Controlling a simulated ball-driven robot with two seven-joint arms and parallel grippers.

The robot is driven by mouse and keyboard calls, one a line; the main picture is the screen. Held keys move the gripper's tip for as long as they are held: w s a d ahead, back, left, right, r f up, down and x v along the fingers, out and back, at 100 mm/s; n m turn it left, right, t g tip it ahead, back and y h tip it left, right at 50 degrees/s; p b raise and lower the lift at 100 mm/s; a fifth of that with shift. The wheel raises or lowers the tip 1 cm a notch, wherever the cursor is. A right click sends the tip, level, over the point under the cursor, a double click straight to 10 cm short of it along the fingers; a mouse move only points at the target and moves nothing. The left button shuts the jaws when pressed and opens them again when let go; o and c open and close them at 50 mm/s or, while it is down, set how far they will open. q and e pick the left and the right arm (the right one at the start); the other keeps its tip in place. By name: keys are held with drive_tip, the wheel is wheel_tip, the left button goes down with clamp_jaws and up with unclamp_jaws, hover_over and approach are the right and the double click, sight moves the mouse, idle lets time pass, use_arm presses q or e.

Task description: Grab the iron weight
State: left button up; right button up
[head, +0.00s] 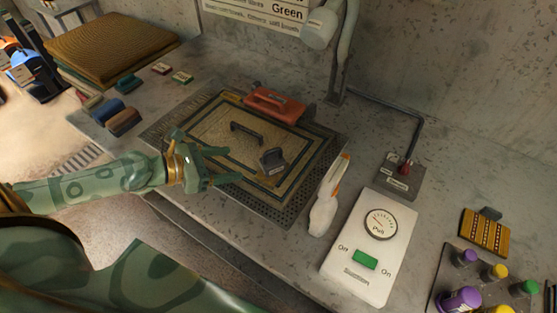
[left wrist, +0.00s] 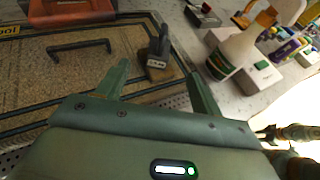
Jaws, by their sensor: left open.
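The iron weight appears to be the small dark grey block with a raised grip and a pale label (head: 271,160). It sits on the tan rug (head: 212,130), right of the black handle. In the left wrist view the weight (left wrist: 158,48) stands just beyond and between my open fingers. My left gripper (head: 232,167) is open and empty, with its fingers pointing at the weight from the left, apart from it as far as I can tell. My right gripper is not clearly seen.
The black handle (head: 246,133) and an orange-red tool (head: 274,104) are on or by the rug. A white spray bottle (head: 327,200) and the white suction panel (head: 369,245) stand to the right. Folded rugs (head: 110,45) and brushes (head: 123,121) lie left.

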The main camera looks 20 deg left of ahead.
sight(267, 160)
use_arm(q)
drive_tip(key=p+x, duration=0.1)
drive_tip(key=x, duration=0.6)
drive_tip(key=shift+w+d+f, duration=0.15)
drive_tip(key=shift+w+d, duration=0.05)
drive_tip(key=shift+w, duration=0.15)
drive_tip(key=x, duration=0.6)
drive_tip(key=shift+s+f+p, duration=0.15)
drive_tip(key=shift+f+p, duration=0.15)
clamp_jaws()
drive_tip(key=shift+r, duration=0.1)
use_arm(e)
drive_tip(key=shift+a+r, duration=0.35)
drive_tip(key=shift+r, duration=0.3)
